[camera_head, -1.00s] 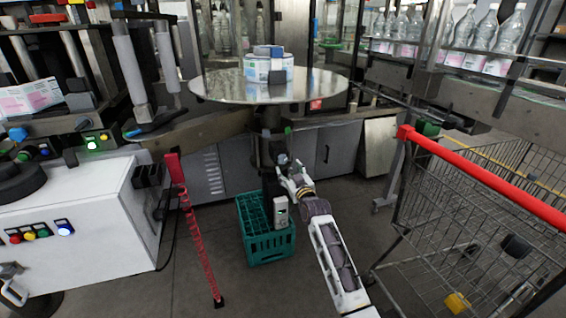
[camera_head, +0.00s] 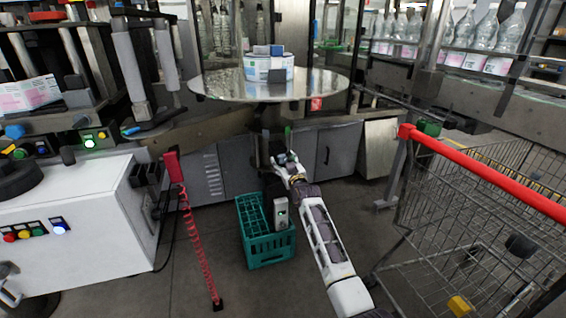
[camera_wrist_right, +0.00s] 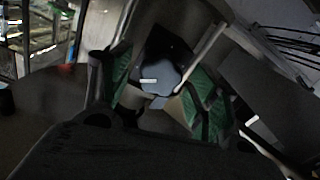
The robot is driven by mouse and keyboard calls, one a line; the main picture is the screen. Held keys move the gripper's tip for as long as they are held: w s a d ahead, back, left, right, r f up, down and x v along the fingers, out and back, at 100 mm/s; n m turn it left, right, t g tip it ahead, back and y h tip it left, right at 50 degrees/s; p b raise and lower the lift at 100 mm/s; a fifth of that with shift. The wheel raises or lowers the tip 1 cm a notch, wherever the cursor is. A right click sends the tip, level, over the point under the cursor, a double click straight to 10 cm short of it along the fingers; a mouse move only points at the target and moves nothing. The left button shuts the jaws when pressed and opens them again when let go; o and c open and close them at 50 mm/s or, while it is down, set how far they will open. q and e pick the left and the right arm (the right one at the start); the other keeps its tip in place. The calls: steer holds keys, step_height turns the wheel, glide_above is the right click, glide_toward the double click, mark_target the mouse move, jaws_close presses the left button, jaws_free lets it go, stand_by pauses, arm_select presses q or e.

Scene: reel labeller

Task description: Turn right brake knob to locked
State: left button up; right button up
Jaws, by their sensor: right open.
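The brake knob (camera_wrist_right: 158,72) is a dark, rounded knob with a short white mark, seen in the right wrist view. My right gripper (camera_wrist_right: 160,92) is open, with its green-padded fingers on either side of the knob. I cannot tell whether either finger touches it. In the head view my right gripper (camera_head: 284,160) is at the post below the round steel table (camera_head: 215,88). The knob is hard to make out there. A small piece of what appears to be my left gripper (camera_head: 8,288) shows at the lower left edge, cut off by the frame.
A shopping cart (camera_head: 470,235) with a red handle is at the right. A white cabinet (camera_head: 75,225) fills the left.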

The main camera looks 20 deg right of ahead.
steer(key=shift+w, duration=0.55)
arm_select(q)
steer(key=shift+s+r, duration=0.2)
steer(key=shift+s, duration=0.1)
arm_select(e)
steer(key=c, duration=0.8)
arm_select(q)
steer(key=shift+w+r, duration=0.2)
steer(key=shift+w, duration=0.25)
arm_select(e)
steer(key=shift+c, duration=1.2)
